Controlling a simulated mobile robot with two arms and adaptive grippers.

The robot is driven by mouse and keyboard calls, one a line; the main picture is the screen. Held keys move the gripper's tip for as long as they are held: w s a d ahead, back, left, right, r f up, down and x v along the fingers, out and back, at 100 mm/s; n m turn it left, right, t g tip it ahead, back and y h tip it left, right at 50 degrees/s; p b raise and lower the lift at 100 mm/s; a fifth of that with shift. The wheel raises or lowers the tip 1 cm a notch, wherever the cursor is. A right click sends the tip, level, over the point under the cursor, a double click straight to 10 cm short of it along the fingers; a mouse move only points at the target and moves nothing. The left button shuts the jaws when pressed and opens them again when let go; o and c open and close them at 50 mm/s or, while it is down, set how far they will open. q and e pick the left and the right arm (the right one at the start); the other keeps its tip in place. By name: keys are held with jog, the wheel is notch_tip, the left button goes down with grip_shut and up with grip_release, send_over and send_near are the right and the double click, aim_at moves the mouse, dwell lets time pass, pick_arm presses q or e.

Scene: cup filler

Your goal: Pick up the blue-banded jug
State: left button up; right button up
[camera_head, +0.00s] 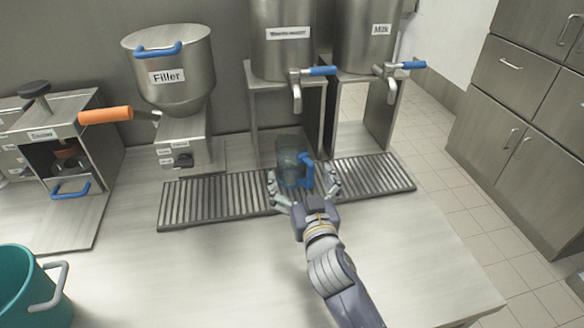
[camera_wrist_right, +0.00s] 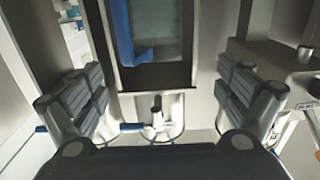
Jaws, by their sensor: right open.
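The jug (camera_head: 288,158) is clear and bluish with a blue handle (camera_head: 308,172) on its right side. It stands upright on the slatted drip grate (camera_head: 215,197), below and near the left tank's tap. A separate blue band is hard to make out. My right gripper (camera_head: 303,184) is open at the jug's near side, one finger to its left and one to its right. In the right wrist view the jug (camera_wrist_right: 158,45) and its blue handle show between and beyond the open fingers (camera_wrist_right: 160,95). Contact cannot be told. My left gripper is out of view.
Two steel tanks with blue-handled taps (camera_head: 297,90) stand behind the grate; one is labelled Milk (camera_head: 368,45). A Filler hopper (camera_head: 170,75) with an orange lever (camera_head: 105,115) stands left. A teal bucket (camera_head: 28,290) is at front left. The front counter (camera_head: 210,270) is clear.

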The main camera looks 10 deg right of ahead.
aim_at(293, 148)
jog(key=w, duration=0.5)
jog(key=shift+w+p, duration=0.15)
jog(key=shift+p, duration=0.25)
jog(key=shift+w+d+r, duration=0.15)
jog(key=shift+w+r, duration=0.05)
jog(key=shift+w, duration=0.3)
jog(key=w+p, duration=0.1)
jog(key=w, duration=0.2)
jog(key=shift+w+d, duration=0.15)
jog(key=shift+d, duration=0.05)
jog(key=shift+w, duration=0.5)
jog(key=shift+c, duration=0.5)
jog(key=c, duration=1.8)
jog(key=shift+r, duration=0.1)
jog(key=shift+c, duration=1.2)
jog(key=shift+r, duration=0.1)
